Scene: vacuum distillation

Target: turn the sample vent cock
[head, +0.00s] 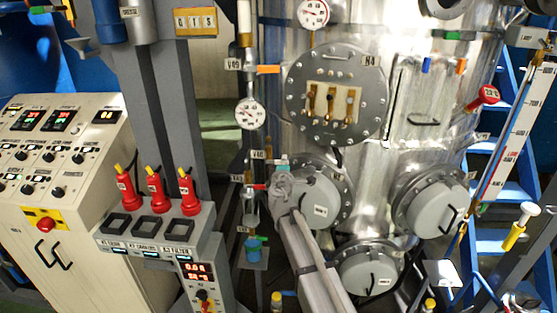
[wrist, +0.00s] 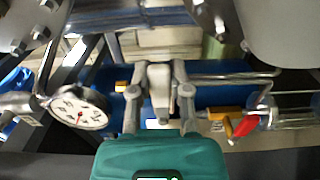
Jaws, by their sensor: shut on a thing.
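My gripper (head: 283,183) is at the sampling pipework in front of the steel vessel, left of a round grey cover. In the wrist view my gripper (wrist: 159,95) has its two fingers closed on either side of a small pale grey piece (wrist: 160,88), which looks like the handle of the sample vent cock. The label on it cannot be read, and my fingers hide part of it. A red-handled cock (head: 258,187) lies just left of my gripper. A clear sample vessel (head: 251,210) hangs below it.
A dial gauge (head: 250,114) and an orange handle (head: 268,69) sit above left. A gauge (wrist: 78,108) and a red handle (wrist: 245,126) flank the gripper in the wrist view. Grey flanged covers (head: 437,206) crowd the right. A control cabinet (head: 55,165) stands left.

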